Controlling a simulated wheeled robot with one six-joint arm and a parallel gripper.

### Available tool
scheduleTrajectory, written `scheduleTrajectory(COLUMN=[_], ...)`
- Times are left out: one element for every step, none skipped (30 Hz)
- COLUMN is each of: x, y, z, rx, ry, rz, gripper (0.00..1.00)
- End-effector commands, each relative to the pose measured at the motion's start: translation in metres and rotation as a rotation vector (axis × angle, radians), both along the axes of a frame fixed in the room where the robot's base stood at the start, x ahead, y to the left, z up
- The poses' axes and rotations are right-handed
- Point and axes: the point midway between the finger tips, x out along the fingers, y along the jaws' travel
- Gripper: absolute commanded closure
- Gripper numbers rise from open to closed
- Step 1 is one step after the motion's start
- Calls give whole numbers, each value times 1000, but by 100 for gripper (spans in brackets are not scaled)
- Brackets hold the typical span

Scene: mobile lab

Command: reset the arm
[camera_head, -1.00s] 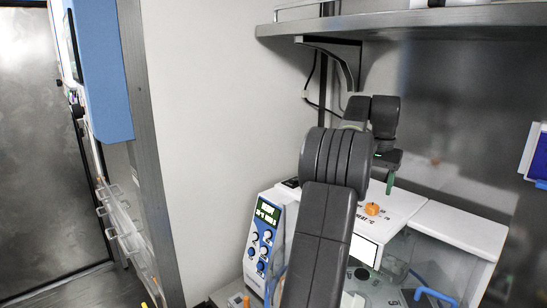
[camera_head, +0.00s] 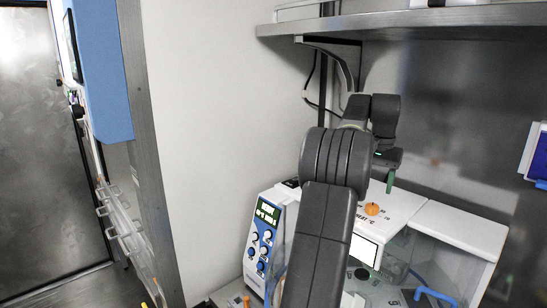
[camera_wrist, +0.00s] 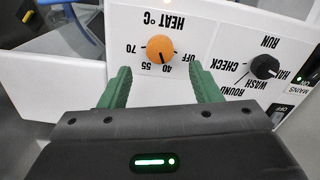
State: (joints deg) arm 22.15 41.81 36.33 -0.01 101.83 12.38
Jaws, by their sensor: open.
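My gripper (camera_wrist: 160,88) shows in the wrist view with its two green fingers spread apart and nothing between them. Beyond the fingertips is a white machine panel (camera_wrist: 100,85) with an orange heat knob (camera_wrist: 161,49), which shows just past the gap between the fingers. A black knob (camera_wrist: 265,67) sits to its right on the same panel. In the head view my dark arm reaches up over the machine, and the green fingertips (camera_head: 390,182) hang above the white top, near the orange knob (camera_head: 372,209). I cannot tell the exact gap to the panel.
A blue and white control unit (camera_head: 262,241) with a lit display stands left of my arm. A metal shelf (camera_head: 420,20) overhangs the machine. A clear-walled tank section with a blue handle (camera_head: 435,296) lies at lower right. The pale wall on the left is clear.

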Motion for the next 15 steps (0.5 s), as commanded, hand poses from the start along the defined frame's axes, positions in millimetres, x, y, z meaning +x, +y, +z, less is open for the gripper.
scheduleTrajectory(x=[-1, -1, -1, -1, -1, -1, -1, -1, -1, -1, -1, 0, 0, 0, 0], y=[0, 0, 0, 0, 0, 1, 0, 0, 0, 0, 0, 0, 0, 0, 0], z=[-11, -16, -23, -29, -35, -43, -49, -55, -63, -69, -71, -70, -69, -69, -69], rx=[1, 1, 1, 2, 1, 2, 2, 2, 2, 1, 1, -1, -1, 0, 0], ry=[4, 4, 4, 5, 4, 5, 5, 5, 5, 4, 2, -1, -1, 0, 0], rz=[0, 0, 0, 0, 0, 0, 0, 0, 0, 0, 10, 48, 73, 97, 131], gripper=[43, 43, 43, 43, 43, 43, 43, 43, 43, 43, 43, 43, 43, 43, 43])
